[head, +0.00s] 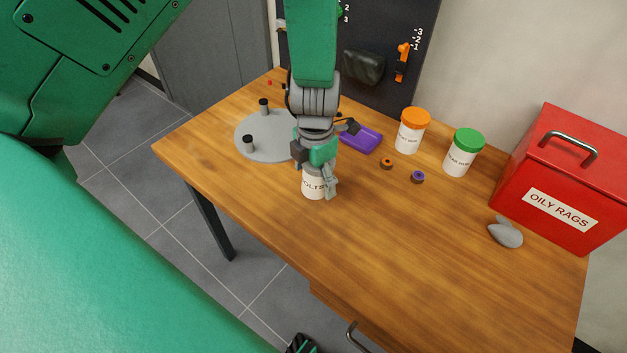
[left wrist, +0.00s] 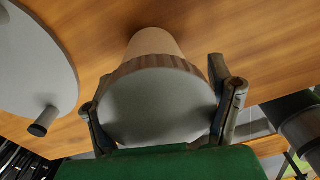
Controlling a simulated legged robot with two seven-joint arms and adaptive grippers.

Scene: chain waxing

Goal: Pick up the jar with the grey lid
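The jar with the grey lid (head: 314,188) stands upright on the wooden table and has a label that reads as "BOLTS", partly covered. My left gripper (head: 317,172) comes down on it from above, and its fingers hide much of the lid in the head view. In the left wrist view the round grey lid (left wrist: 155,105) fills the space between the fingers of my left gripper (left wrist: 160,112). A finger lies against each side of the lid, so the gripper looks shut on the jar. My right gripper is not recognisable in either view.
The table (head: 400,250) also holds an orange-lidded jar (head: 411,133), a green-lidded jar (head: 462,155), a purple item (head: 361,140) and a red "OILY RAGS" box (head: 560,180). A grey disc (head: 262,148) with dark-topped pegs lies left of my gripper. The table's front middle is clear.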

